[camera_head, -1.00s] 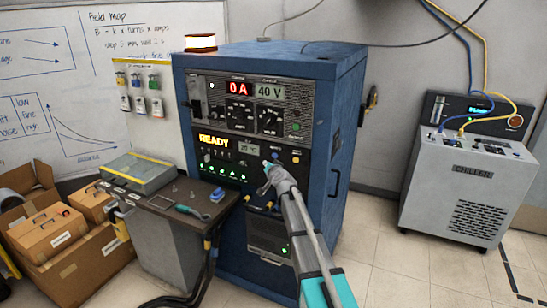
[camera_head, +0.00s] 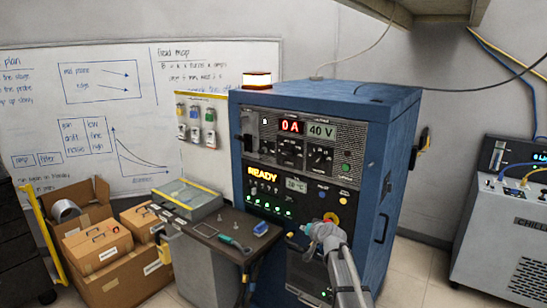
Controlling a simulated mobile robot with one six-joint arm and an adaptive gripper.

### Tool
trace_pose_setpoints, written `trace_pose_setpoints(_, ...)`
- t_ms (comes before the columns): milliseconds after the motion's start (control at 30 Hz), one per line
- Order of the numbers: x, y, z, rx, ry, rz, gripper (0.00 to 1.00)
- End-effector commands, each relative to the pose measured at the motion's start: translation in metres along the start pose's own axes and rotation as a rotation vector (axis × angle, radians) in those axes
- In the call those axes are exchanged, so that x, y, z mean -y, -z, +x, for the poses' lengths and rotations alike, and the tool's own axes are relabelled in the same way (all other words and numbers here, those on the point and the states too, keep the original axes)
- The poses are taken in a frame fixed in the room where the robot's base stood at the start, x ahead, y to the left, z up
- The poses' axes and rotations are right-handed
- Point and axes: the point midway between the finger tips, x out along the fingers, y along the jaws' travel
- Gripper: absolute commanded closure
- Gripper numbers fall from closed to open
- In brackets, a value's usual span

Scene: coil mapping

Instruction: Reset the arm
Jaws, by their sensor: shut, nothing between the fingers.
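My gripper (camera_head: 311,230) is in front of the blue power supply cabinet (camera_head: 388,140), near the lower right of its control panel. The gripper is small in view and looks shut, with nothing seen in it. My arm reaches up to it from the bottom right. The cabinet shows 0 A (camera_head: 290,127), 40 V and the word READY (camera_head: 263,175) on its displays. I cannot tell whether the gripper touches the panel.
A side shelf (camera_head: 215,232) with small tools and a clear-lidded case (camera_head: 187,199) stand left of the cabinet. A chiller (camera_head: 497,245) stands at right. An overhead ledge (camera_head: 430,10) shows at the top.

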Motion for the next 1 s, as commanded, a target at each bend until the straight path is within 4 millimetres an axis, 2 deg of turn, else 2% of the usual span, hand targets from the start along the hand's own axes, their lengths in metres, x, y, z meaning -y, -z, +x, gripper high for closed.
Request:
trace_pose_setpoints(33, 0.002, -0.021, -0.016, 0.063, -0.010, -0.021, 1.00)
trace_pose_setpoints(167, 0.000, -0.069, -0.046, 0.236, -0.052, -0.071, 1.00)
trace_pose_setpoints(300, -0.008, -0.118, -0.086, 0.421, -0.120, -0.113, 1.00)
trace_pose_setpoints(500, -0.025, -0.180, -0.153, 0.677, -0.257, -0.150, 1.00)
trace_pose_setpoints(600, -0.034, -0.204, -0.189, 0.792, -0.335, -0.158, 1.00)
trace_pose_setpoints(700, -0.041, -0.222, -0.219, 0.883, -0.406, -0.159, 1.00)
trace_pose_setpoints(800, -0.046, -0.233, -0.241, 0.947, -0.459, -0.158, 1.00)
trace_pose_setpoints(1000, -0.050, -0.240, -0.257, 0.997, -0.506, -0.155, 1.00)
